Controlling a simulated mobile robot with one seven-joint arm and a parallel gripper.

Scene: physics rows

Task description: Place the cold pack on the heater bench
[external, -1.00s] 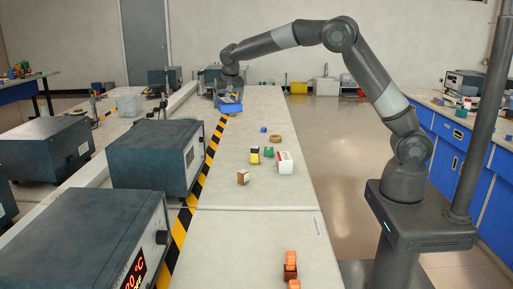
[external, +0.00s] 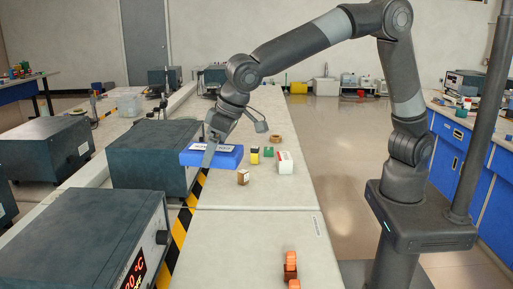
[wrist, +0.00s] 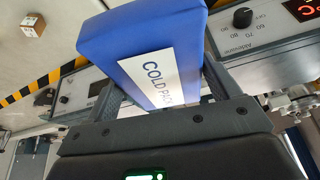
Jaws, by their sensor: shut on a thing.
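The cold pack (external: 228,157) is a blue slab with a white label. In the wrist view, the cold pack (wrist: 125,42) shows its "COLD PACK" lettering between the two fingers. My gripper (external: 209,154) is shut on it and holds it in the air, over the left side of the bench near the striped edge. It also shows in the wrist view (wrist: 160,90). The heater bench is not named by any label I can read. A dark box with a glowing red temperature display (external: 135,270) stands at the front left. Another dark box (external: 150,165) stands behind it, close to the pack.
A brown box (external: 243,177), a white box (external: 285,162), a yellow-and-black block (external: 255,156) and a tan ring (external: 276,139) sit on the bench. Orange blocks (external: 291,262) stand at the front. The bench (external: 255,230) is clear between. A yellow-black stripe (external: 181,225) runs along its left.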

